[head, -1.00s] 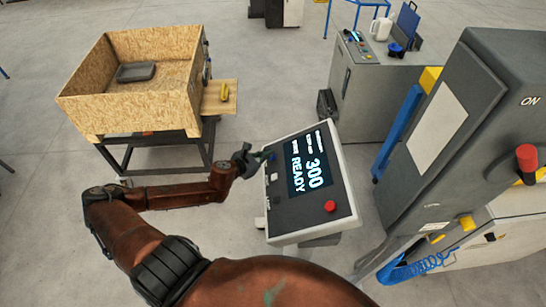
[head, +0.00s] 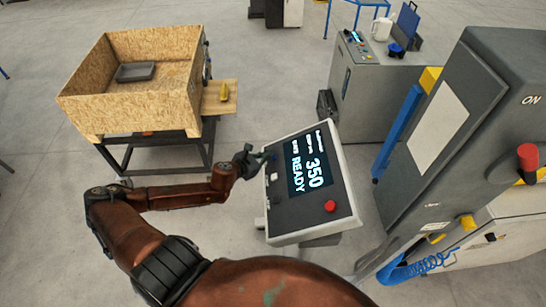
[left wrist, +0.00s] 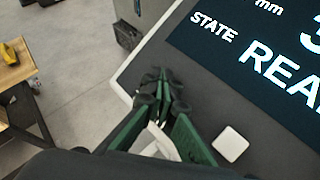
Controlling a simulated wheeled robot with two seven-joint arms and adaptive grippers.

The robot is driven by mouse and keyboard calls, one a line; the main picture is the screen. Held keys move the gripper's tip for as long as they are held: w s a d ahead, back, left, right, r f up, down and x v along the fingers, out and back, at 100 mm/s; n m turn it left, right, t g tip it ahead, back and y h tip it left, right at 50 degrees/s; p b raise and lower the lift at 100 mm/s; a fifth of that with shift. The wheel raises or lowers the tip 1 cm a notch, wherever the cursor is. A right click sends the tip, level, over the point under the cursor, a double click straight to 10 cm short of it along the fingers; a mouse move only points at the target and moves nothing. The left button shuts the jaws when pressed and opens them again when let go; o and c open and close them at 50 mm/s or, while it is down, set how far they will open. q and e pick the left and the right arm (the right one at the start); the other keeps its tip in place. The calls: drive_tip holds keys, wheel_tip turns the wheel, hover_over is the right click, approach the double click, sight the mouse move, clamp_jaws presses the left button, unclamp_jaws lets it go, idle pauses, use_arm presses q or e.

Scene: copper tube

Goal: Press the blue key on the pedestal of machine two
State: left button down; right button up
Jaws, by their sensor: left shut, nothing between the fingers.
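The pedestal (head: 306,237) has a tilted dark panel with a pale rim. Its screen (head: 310,165) reads 350 and READY. My left gripper (head: 262,157) is shut and empty, its fingertips at the panel's upper left edge. A small bluish patch, seemingly the blue key (head: 271,157), shows right beside the fingertips. In the left wrist view the closed fingertips (left wrist: 160,85) are over the dark panel and hide the key; I cannot tell whether they touch it. A white key (left wrist: 230,144) lies nearby, clear of the fingers. My right gripper is not in view.
A red button (head: 330,206) is at the panel's lower right. A grey machine (head: 440,130) with blue and yellow parts stands right of the pedestal. A chipboard bin (head: 125,105) stands on a dark stand at left. Open floor lies between.

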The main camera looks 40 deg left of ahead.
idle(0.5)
use_arm(q)
drive_tip(key=shift+s+a+r+p, duration=0.25)
drive_tip(key=shift+r+p, duration=0.3)
drive_tip(key=shift+p, duration=0.15)
drive_tip(key=shift+r, duration=0.1)
drive_tip(key=shift+s+a+r+p, duration=0.15)
drive_tip(key=shift+a+r+p, duration=0.1)
drive_tip(key=shift+r+p, duration=0.2)
drive_tip(key=r+p, duration=0.1)
drive_tip(key=s+a+r+p, duration=0.1)
drive_tip(key=r+p, duration=0.1)
drive_tip(key=shift+s+a+r, duration=0.2)
drive_tip(key=shift+a, duration=0.1)
idle(0.3)
